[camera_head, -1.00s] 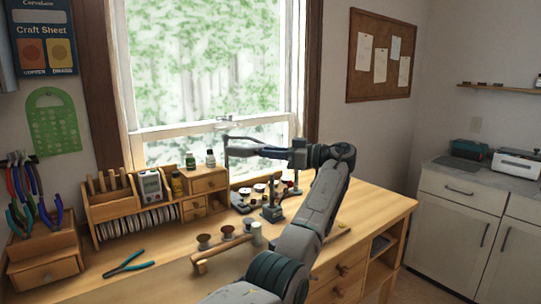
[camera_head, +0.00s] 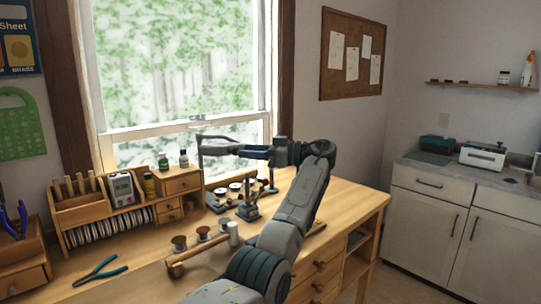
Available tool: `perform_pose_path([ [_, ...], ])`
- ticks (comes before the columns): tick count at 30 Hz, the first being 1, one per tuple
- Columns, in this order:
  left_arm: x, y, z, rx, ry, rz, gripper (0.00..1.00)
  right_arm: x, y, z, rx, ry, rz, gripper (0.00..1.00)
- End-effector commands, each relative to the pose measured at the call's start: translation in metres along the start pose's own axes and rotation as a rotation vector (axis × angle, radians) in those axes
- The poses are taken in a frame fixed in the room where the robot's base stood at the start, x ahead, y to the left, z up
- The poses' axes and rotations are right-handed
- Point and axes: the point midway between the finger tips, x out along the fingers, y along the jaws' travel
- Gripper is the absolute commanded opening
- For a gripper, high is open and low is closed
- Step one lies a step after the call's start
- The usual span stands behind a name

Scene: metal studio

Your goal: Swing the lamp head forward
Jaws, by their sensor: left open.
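My left gripper (camera_head: 203,146) is open, its fingers pointing left in front of the lower window, above the bench. I see nothing clearly held between the fingers. A thin dark upright line shows at the fingertips; I cannot tell whether it belongs to the gripper. I cannot make out the lamp head for certain; my wrist and arm cover part of that area. A small grey stand with a square base (camera_head: 247,212) is on the bench below my gripper. A thin dark post (camera_head: 271,182) stands just right of it. My right gripper is not in view.
The wooden bench (camera_head: 345,208) carries a small organizer (camera_head: 82,211), several spools, a wooden-handled tool (camera_head: 205,251) and teal pliers (camera_head: 101,271). Left of centre, the front bench top is partly clear. A white cabinet (camera_head: 425,205) stands at right.

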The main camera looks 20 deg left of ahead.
Motion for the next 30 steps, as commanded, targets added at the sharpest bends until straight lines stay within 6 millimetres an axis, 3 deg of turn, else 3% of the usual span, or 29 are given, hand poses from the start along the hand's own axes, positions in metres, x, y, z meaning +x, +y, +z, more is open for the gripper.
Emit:
perform_pose_path([
  [4, -0.034, 0.001, 0.002, 0.001, 0.0, 0.004, 0.43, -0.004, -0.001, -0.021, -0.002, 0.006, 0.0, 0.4],
  [9, -0.062, 0.001, 0.001, 0.002, 0.001, 0.003, 0.43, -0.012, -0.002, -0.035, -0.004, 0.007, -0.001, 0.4],
  [18, -0.081, 0.002, 0.001, 0.001, -0.001, 0.001, 0.43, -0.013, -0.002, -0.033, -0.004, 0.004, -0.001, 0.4],
  [30, -0.086, 0.001, 0.001, 0.0, -0.001, 0.0, 0.43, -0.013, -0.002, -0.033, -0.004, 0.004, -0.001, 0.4],
])
